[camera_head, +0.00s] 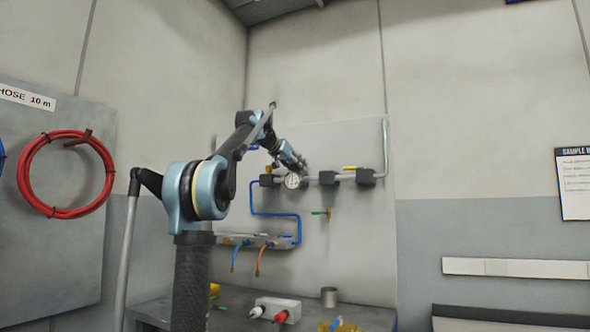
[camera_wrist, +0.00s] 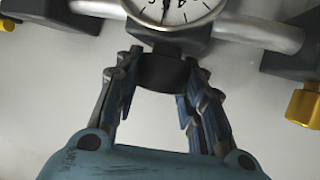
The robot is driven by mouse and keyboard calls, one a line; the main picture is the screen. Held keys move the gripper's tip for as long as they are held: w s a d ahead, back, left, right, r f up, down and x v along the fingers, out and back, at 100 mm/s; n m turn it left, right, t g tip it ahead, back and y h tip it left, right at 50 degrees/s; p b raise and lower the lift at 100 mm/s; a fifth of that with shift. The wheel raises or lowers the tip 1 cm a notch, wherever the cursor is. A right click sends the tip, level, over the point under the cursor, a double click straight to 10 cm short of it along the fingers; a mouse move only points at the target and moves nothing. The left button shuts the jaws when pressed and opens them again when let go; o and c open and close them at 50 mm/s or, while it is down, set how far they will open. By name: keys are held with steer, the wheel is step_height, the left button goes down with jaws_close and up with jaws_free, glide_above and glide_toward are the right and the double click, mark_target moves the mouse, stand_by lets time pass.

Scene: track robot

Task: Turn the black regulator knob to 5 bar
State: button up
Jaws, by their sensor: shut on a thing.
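The black regulator knob (camera_wrist: 163,72) shows in the wrist view, just below a dark block on the pipe. My gripper (camera_wrist: 162,82) has its fingers on either side of the knob and is shut on it. The round white gauge (camera_wrist: 172,8) is cut off by the top of the wrist view, so its full reading cannot be told. In the head view the gauge (camera_head: 292,181) sits on the wall pipe. My gripper (camera_head: 301,165) is right beside it there, and the knob cannot be made out.
The grey pipe (camera_wrist: 268,34) runs across the wall with dark fittings. A yellow fitting (camera_wrist: 303,105) is right of my gripper. Below are blue tubing (camera_head: 272,214) and a manifold (camera_head: 262,241). A workbench (camera_head: 355,312) holds a metal cup (camera_head: 329,297) and a white box (camera_head: 278,307).

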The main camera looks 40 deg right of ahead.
steer(key=o, duration=1.1)
steer(key=shift+w, duration=0.3)
steer(key=shift+s, duration=0.1)
steer(key=shift+a, duration=0.1)
steer(key=v, duration=1.2)
steer(key=s+a+f+n+y, duration=0.1)
steer(key=a+f+n+y, duration=0.15)
steer(key=a+f, duration=0.85)
steer(key=s+a+f+n+t+y, duration=0.1)
steer(key=s+a+f+n+y, duration=0.15)
steer(key=a+f, duration=0.8)
steer(key=s+a+f+n+y, duration=0.1)
steer(key=a+f+n+y, duration=0.3)
steer(key=f, duration=1.3)
steer(key=s+a+f+n+y, duration=0.1)
steer(key=s+a+f, duration=0.5)
steer(key=f, duration=0.6)
steer(key=s+a+f+n+g+y, duration=0.1)
steer(key=s+a+f, duration=0.5)
steer(key=f, duration=0.6)
steer(key=s+a+f+n+y, duration=0.2)
steer(key=s+a+f+n, duration=0.2)
steer(key=a+f, duration=0.5)
steer(key=shift+s+f+n+g, duration=0.3)
steer(key=shift+s+f+n, duration=0.1)
steer(key=shift+s+f, duration=1)
